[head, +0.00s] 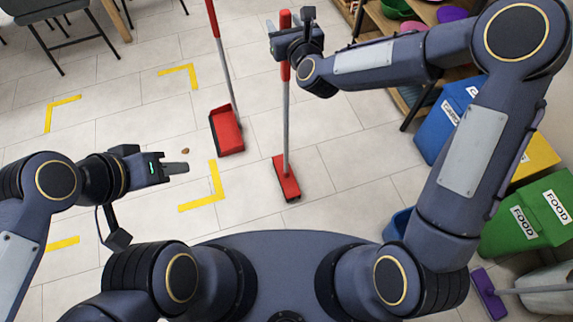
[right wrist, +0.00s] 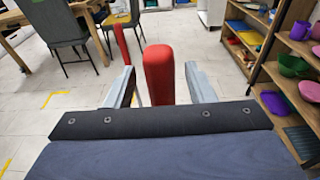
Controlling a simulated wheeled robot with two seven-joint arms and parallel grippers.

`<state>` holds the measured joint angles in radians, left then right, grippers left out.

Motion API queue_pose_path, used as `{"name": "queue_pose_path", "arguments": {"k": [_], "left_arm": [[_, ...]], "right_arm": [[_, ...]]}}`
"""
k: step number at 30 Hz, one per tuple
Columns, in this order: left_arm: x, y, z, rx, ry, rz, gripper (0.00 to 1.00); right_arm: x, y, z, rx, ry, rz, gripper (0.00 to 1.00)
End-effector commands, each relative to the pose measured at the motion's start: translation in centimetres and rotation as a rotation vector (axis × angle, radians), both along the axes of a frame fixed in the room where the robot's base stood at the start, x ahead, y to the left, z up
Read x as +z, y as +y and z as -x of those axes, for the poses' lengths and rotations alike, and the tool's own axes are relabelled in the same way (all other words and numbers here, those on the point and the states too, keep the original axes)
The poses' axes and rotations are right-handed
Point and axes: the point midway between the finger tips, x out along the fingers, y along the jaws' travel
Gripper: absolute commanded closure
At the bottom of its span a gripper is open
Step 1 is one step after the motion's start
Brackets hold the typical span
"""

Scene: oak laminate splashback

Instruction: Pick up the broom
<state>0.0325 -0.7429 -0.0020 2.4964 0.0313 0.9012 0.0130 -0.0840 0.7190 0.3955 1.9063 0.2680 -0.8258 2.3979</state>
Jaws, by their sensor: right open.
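The broom (head: 286,180) stands upright on the tiled floor in the head view, with a red head, a grey pole and a red grip at the top. My right gripper (head: 290,31) is at the red grip, high on the handle. In the right wrist view, the red grip of the broom (right wrist: 159,75) rises between the two spread fingers of my right gripper (right wrist: 162,88), with visible gaps at its sides. My left gripper (head: 176,168) is over the floor to the left, away from the broom and empty; its fingers overlap from this angle.
A red dustpan (head: 228,131) with a long handle stands left of the broom. A small brown bit (head: 185,151) lies on the floor near yellow corner marks (head: 217,181). Blue, yellow and green bins (head: 525,220) and a shelf stand to the right. Chairs are at the upper left.

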Motion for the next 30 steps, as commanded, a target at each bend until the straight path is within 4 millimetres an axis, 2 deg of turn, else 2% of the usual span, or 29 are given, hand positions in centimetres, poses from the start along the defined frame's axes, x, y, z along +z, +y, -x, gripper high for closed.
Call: {"name": "queue_pose_path", "arguments": {"k": [4, 12, 23, 30], "left_arm": [[0.36, -0.01, 0.0, 0.0, 0.0, 0.0, 0.64], [0.31, 0.0, 0.0, 0.0, 0.0, 0.0, 0.64], [0.31, 0.0, 0.0, 0.0, 0.0, 0.0, 0.64], [0.31, 0.0, 0.0, 0.0, 0.0, 0.0, 0.64]], "right_arm": [[-0.23, 0.44, -1.5, 0.0, 0.0, 0.0, 0.51], [-0.3, 0.47, -1.69, 0.0, 0.0, 0.001, 0.52], [-0.29, 0.44, -1.68, 0.0, 0.0, 0.0, 0.99], [-0.29, 0.44, -1.67, 0.0, 0.0, 0.0, 1.0]]}}
